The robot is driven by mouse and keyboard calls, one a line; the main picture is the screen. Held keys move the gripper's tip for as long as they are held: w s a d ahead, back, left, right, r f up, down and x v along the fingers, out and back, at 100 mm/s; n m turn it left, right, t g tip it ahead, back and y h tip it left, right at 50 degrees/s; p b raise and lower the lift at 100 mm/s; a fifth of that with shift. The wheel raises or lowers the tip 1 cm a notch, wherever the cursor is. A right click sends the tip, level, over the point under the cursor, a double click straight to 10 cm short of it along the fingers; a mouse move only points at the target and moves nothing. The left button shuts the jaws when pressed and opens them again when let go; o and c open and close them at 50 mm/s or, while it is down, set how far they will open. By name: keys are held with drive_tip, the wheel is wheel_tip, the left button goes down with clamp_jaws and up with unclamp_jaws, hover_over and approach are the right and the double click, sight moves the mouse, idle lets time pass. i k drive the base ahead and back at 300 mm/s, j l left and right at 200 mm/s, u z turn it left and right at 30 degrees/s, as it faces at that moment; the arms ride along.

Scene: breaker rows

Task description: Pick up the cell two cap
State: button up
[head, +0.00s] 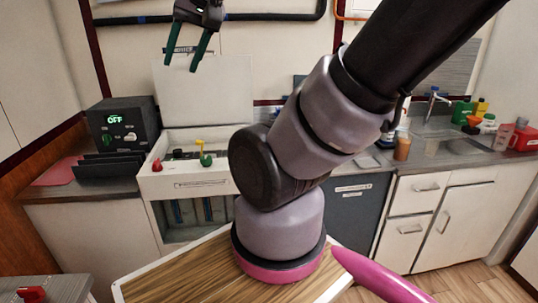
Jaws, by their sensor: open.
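A white chest (185,184) with a raised lid (205,90) stands against the back wall, left of centre. On its top are a red cap (157,165), a dark cap (178,153) and a green cap (206,160) with a yellow piece (199,146) beside or above it. I cannot tell which one is the cell two cap; the label on the front is too small to read. My gripper (183,62) is open and empty, pointing down, high in front of the raised lid.
A dark box reading OFF (113,120) and dark upright plates (105,165) sit on the left counter. A cup (402,149), sink and several bottles are on the right counter. A wooden top (185,278) lies in front, below my arm.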

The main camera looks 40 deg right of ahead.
sight(206, 160)
drive_tip(key=i+j+z, duration=0.15)
drive_tip(key=i+z, duration=0.2)
drive_tip(key=i+j+z, duration=0.2)
drive_tip(key=z, duration=0.15)
drive_tip(key=i+j+z, duration=0.35)
drive_tip(key=i+j, duration=0.1)
